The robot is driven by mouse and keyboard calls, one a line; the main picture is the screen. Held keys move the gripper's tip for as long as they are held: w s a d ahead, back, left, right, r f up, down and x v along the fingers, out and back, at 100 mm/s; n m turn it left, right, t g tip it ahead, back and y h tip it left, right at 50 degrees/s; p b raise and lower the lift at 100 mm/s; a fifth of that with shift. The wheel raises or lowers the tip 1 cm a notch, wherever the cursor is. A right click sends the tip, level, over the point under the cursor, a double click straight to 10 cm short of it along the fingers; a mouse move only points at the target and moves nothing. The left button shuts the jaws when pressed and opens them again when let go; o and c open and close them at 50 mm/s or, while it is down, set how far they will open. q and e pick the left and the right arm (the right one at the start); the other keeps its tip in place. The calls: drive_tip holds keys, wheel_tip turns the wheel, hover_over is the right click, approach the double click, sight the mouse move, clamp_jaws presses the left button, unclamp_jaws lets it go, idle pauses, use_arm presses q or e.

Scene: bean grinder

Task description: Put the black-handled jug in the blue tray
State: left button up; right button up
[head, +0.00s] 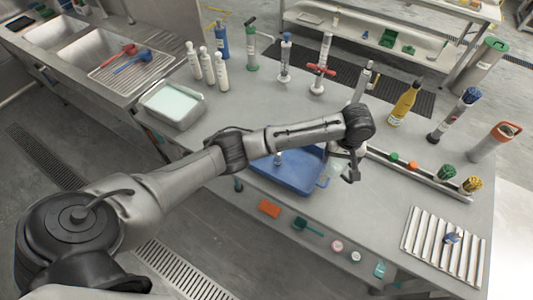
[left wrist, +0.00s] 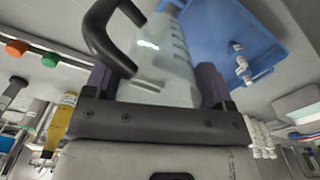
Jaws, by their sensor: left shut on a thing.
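The jug (left wrist: 165,65) is clear with measuring marks and a curved black handle (left wrist: 103,35). My left gripper (left wrist: 155,88) is shut on the jug body, one finger on each side. In the head view the left gripper (head: 345,170) is at the right end of the blue tray (head: 285,182). The jug there shows as a pale patch (head: 329,173) by the tray's right edge, partly hidden by the gripper. The tray also shows in the left wrist view (left wrist: 215,35), beyond the jug. I cannot tell the jug's height above the table.
A small white-and-blue item (left wrist: 240,66) lies in the tray. A rail with coloured knobs (head: 412,166) runs right of the gripper. A yellow bottle (head: 404,104) stands behind it. A metal basin (head: 172,104) is at left. A ribbed rack (head: 430,240) lies at front right.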

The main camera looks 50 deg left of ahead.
use_arm(q)
drive_tip(key=shift+d+m, duration=0.1)
drive_tip(key=shift+m, duration=0.4)
drive_tip(key=shift+w+d+m, duration=0.15)
drive_tip(key=shift+d+m, duration=0.25)
drive_tip(key=shift+m, duration=0.9)
drive_tip(key=shift+s+a+f+b, duration=0.3)
drive_tip(key=shift+s+a+f, duration=0.2)
drive_tip(key=shift+a+f, duration=1.4)
drive_tip(key=shift+s+a+f+b, duration=0.3)
drive_tip(key=shift+s+a+f, duration=0.25)
drive_tip(key=shift+a+f, duration=1.35)
drive_tip(key=shift+s+a+f+b, duration=0.3)
drive_tip(key=shift+s+a+f, duration=0.2)
drive_tip(key=shift+a+f, duration=1.35)
drive_tip(key=shift+a+r, duration=0.1)
use_arm(e)
drive_tip(key=shift+w+d+f, duration=0.2)
drive_tip(key=shift+d+f, duration=0.5)
drive_tip(key=shift+f, duration=0.1)
use_arm(q)
drive_tip(key=o, duration=0.9)
use_arm(e)
drive_tip(key=shift+a, duration=0.1)
